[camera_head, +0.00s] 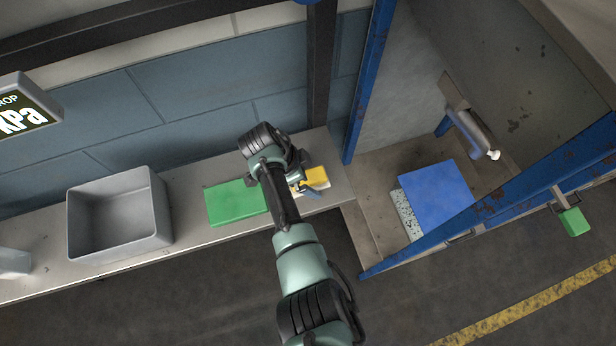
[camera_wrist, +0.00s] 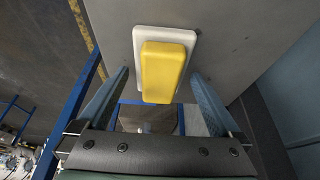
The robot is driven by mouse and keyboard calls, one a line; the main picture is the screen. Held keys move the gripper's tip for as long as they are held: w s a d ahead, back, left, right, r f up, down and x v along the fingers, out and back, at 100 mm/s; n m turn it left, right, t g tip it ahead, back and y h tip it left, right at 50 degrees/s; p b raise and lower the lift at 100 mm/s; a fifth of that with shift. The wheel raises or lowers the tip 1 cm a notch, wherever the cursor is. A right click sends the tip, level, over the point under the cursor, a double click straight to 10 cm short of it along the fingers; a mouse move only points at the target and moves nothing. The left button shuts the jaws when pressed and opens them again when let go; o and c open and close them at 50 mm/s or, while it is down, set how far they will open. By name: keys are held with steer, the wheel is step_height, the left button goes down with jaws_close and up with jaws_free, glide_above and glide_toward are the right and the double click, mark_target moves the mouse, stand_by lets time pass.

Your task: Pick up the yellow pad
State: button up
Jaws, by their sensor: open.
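The yellow pad (camera_head: 316,174) lies near the right end of the grey bench, partly hidden by my arm in the head view. In the wrist view the yellow pad (camera_wrist: 163,72) is a yellow block on a white base plate (camera_wrist: 193,35). My gripper (camera_wrist: 160,90) is open, with one finger on each side of the pad and gaps on both sides. In the head view my gripper (camera_head: 312,186) is beside the pad, over the bench. I cannot tell the exact height between the fingers and the pad.
A green block (camera_head: 235,203) lies left of my arm on the bench (camera_head: 185,207). A grey open bin (camera_head: 118,213) stands further left. Right of the bench is a blue-framed enclosure with a blue block (camera_head: 436,194) inside. A dark post (camera_head: 321,65) rises behind the bench.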

steer(key=shift+f, duration=0.2)
steer(key=c, duration=1.3)
steer(key=shift+r, duration=0.15)
steer(key=shift+r, duration=0.2)
step_height(320, 180, up, 10)
steer(key=shift+f+b, duration=0.1)
steer(key=shift+b, duration=0.4)
